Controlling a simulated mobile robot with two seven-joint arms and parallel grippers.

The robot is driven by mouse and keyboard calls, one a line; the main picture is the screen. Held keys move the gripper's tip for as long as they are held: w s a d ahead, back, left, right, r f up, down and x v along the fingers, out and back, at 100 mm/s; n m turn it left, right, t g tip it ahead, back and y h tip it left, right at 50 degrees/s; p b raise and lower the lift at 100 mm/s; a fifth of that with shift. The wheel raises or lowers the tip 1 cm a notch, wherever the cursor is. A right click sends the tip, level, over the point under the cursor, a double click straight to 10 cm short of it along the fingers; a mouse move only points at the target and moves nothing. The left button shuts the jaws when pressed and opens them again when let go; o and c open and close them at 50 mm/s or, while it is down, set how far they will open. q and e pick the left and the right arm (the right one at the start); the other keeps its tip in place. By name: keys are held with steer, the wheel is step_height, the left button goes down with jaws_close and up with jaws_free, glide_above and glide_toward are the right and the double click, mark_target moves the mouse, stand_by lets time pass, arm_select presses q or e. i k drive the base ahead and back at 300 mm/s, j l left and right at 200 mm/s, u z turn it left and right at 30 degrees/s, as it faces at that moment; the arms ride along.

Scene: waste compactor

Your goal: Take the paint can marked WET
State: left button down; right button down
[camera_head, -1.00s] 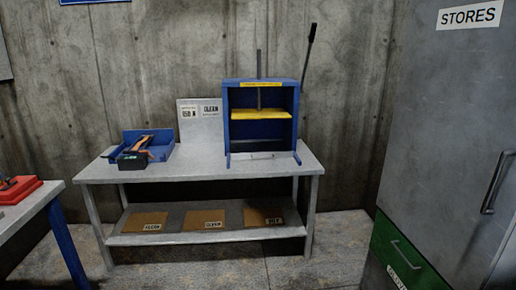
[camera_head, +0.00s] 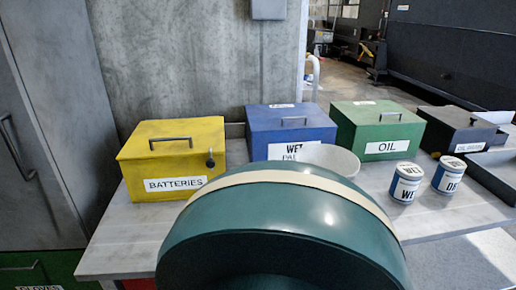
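The paint can marked WET (camera_head: 405,184) is a white and blue cylinder standing upright on the right part of a light grey table (camera_head: 127,236). A second, similar can (camera_head: 448,177) stands just behind and to its right, apart from it; its label seems to start with D and is hard to read. Both cans have lids with small writing. Neither of my grippers is in view, and nothing is touching the cans.
A yellow BATTERIES box (camera_head: 172,160), a blue box labelled WET (camera_head: 291,124), a green OIL box (camera_head: 380,130) and a dark grey box (camera_head: 455,131) line the table. A dark tray (camera_head: 491,178) lies right of the cans. A large rounded green shape hides the near middle.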

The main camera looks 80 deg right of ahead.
mark_target(407, 176)
steer(key=z, duration=3.7)
steer(key=i+l+u, duration=0.2)
steer(key=l, duration=0.4)
steer(key=i+l+u, duration=0.15)
steer(key=l, duration=0.5)
steer(key=i+l+u, duration=0.2)
steer(key=l, duration=0.45)
steer(key=i+l+u, duration=0.2)
steer(key=l, duration=0.5)
steer(key=l+u, duration=0.15)
steer(key=l, duration=0.5)
